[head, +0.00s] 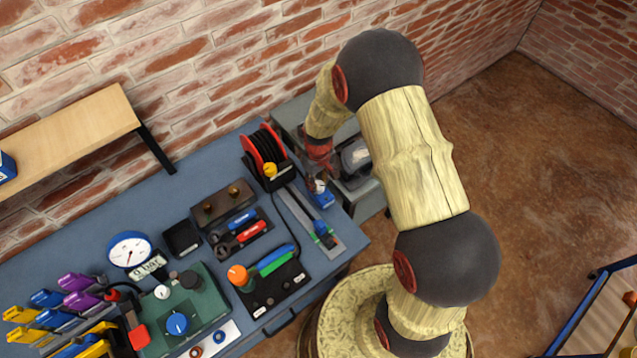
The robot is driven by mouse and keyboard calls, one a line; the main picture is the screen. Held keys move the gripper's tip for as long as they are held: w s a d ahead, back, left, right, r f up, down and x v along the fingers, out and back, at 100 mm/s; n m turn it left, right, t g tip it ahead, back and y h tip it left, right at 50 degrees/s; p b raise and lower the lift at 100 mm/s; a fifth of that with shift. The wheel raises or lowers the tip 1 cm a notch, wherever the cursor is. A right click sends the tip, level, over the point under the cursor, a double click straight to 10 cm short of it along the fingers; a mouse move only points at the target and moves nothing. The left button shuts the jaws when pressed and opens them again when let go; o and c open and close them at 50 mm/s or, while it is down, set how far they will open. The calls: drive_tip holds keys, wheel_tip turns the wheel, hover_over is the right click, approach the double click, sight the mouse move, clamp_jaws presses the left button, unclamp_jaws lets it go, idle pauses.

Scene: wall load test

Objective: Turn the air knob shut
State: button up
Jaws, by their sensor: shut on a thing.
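My gripper (316,180) points down at the right end of the blue workbench, below my raised arm. It is shut at the top of a small blue-and-white fitting (323,196), beside the red and black reel. The fingers and the gripped part are small and partly hidden, so I cannot tell how far the part is turned. No label marks the air knob. A blue knob (177,323) and an orange knob (237,275) also show on the bench, both apart from my gripper.
The reel (264,155) stands close left of my gripper, and a grey machine (355,160) close right. A rail with a slide (310,222) lies in front. A round gauge (130,249) stands farther left. A wooden shelf (70,145) juts from the brick wall.

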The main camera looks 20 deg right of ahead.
sight(319, 185)
drive_tip(key=m, duration=0.4)
drive_tip(key=shift+m, duration=2.5)
drive_tip(key=o, duration=1.1)
drive_tip(key=shift+o, duration=0.3)
wheel_tip(319, 185, up, 12)
